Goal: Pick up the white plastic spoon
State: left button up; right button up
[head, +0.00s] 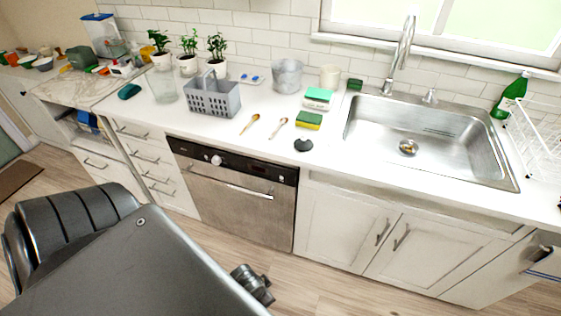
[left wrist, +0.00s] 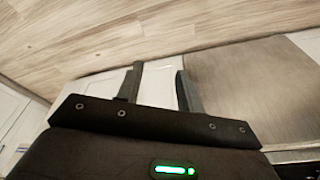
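Two spoons lie on the white countertop (head: 225,135) in the head view, between the grey basket and the sponges. The paler one (head: 278,127) is small and whitish-pink with a darker part, and looks closest to a white plastic spoon. The other spoon (head: 250,123) is golden brown. My left gripper (left wrist: 158,82) shows in the left wrist view with its two fingers apart and nothing between them. Floor and cabinet fronts show beyond it, and no spoon is in that view. My right gripper is not in view.
A grey basket (head: 212,102) stands left of the spoons. A yellow-green sponge (head: 308,121), a dark round object (head: 303,145) and the sink (head: 430,135) are to the right. A dishwasher (head: 238,200) is below. The counter in front of the spoons is clear.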

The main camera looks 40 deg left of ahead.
pick_arm(q)
notch_tip(320, 180, up, 11)
jog(key=w+a+t+p, duration=0.1)
jog(key=w+p, duration=0.1)
jog(key=n+t+y+p, duration=0.1)
jog(key=n+t+y, duration=0.45)
jog(key=t, duration=0.45)
send_near(278, 127)
jog(key=shift+h+p+x, duration=0.25)
jog(key=shift+p+x, duration=0.4)
jog(key=shift+x, duration=0.95)
jog(key=shift+w+a+r+p, duration=0.2)
jog(key=shift+w+a+p, duration=0.05)
jog(key=shift+w+p, duration=0.05)
jog(key=shift+f+p+x, duration=0.1)
jog(key=shift+p+x, duration=0.2)
jog(key=shift+x, duration=0.8)
jog(key=shift+f+p+x, duration=0.15)
jog(key=shift+p+x, duration=0.1)
jog(key=shift+x, duration=0.9)
jog(key=shift+s, duration=0.1)
